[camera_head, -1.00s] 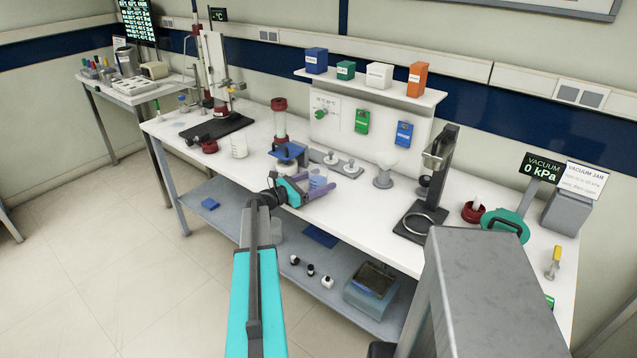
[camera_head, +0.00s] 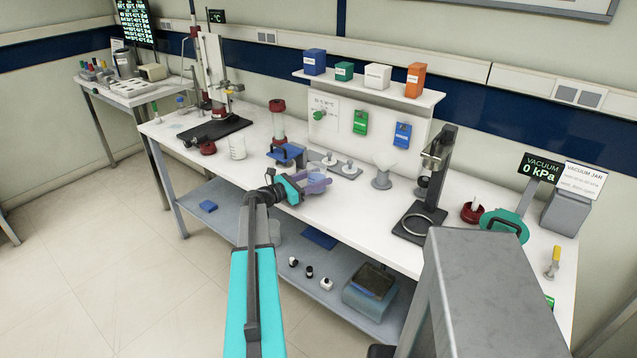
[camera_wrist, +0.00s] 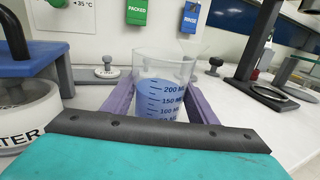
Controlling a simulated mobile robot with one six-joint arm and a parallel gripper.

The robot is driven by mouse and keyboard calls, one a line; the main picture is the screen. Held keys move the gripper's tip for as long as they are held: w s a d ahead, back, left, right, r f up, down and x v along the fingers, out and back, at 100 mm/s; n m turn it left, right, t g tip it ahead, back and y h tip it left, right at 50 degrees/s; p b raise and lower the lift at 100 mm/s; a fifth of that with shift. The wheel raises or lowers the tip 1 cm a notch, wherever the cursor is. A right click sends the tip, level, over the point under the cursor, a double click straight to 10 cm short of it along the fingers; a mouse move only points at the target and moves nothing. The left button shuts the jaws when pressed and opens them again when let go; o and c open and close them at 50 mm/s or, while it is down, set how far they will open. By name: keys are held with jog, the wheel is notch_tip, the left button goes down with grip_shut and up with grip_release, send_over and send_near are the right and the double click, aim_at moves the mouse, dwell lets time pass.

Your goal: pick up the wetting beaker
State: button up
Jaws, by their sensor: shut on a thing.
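The wetting beaker (camera_wrist: 165,88) is a clear graduated beaker with blue liquid in it. In the wrist view it stands upright between the two purple fingers of my gripper (camera_wrist: 160,108), which are shut on its sides. In the head view my gripper (camera_head: 311,184) is over the front part of the bench, and the beaker (camera_head: 317,179) shows small between its fingers. I cannot tell for sure whether the beaker's base touches the bench top.
A white container with a blue top (camera_wrist: 25,90) stands close on the left. A stand with a ring (camera_head: 420,225) is to the right. Another beaker (camera_head: 237,147) stands farther left. Bare bench (camera_head: 350,215) lies right of my gripper.

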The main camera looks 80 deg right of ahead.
notch_tip(320, 180, up, 2)
jog(key=shift+b, duration=0.35)
jog(key=w+a+b, duration=0.1)
jog(key=w+a, duration=0.2)
jog(key=a, duration=0.4)
jog(key=w+a+r+b, duration=0.1)
jog(key=w+a+b, duration=0.1)
jog(key=a, duration=0.5)
jog(key=shift+w+a+r, duration=0.2)
jog(key=shift+w+a, duration=0.1)
jog(key=shift+w, duration=0.5)
jog(key=shift+w, duration=0.15)
